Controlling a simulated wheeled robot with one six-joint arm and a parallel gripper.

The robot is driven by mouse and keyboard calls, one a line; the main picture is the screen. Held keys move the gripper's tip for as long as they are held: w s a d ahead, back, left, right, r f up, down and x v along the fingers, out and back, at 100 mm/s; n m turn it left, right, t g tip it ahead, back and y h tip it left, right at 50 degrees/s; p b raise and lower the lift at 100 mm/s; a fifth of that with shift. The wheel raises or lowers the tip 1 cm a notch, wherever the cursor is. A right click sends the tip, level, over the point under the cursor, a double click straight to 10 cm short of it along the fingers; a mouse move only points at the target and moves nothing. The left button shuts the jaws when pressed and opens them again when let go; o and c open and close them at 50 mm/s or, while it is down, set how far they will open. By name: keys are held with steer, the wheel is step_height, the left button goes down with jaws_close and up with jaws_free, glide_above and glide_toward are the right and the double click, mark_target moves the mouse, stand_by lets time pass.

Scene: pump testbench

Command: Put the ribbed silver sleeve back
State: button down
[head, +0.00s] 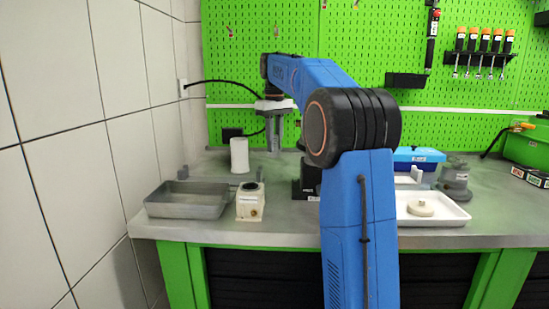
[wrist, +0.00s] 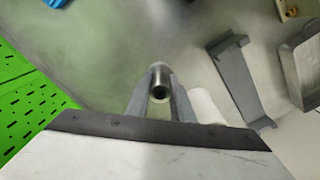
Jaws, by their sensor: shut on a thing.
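My gripper (head: 274,148) points down above the back left part of the bench in the head view. In the wrist view its fingers (wrist: 160,78) are closed on a silver, hollow cylinder, the sleeve (wrist: 159,84), whose round open end faces the camera. The ribs on it cannot be made out. In the head view the sleeve cannot be told apart from the grey fingers. A grey bracket with raised ends (wrist: 234,80) lies on the bench to the right of the gripper in the wrist view, apart from the sleeve.
A white cylinder (head: 239,156) stands close left of the gripper. A grey metal tray (head: 188,210) and a cream block (head: 249,211) are at the front left. A white tray (head: 449,219) with a round beige part, a grey pump-like part (head: 455,180) and a blue box (head: 419,155) are right.

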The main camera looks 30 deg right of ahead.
mark_target(274, 155)
steer(key=shift+f, duration=2.35)
steer(key=shift+f, duration=0.1)
steer(key=c, duration=1.5)
jaws_free()
steer(key=shift+c, duration=0.2)
step_height(274, 155, up, 12)
steer(key=shift+r, duration=0.1)
steer(key=shift+s, duration=0.1)
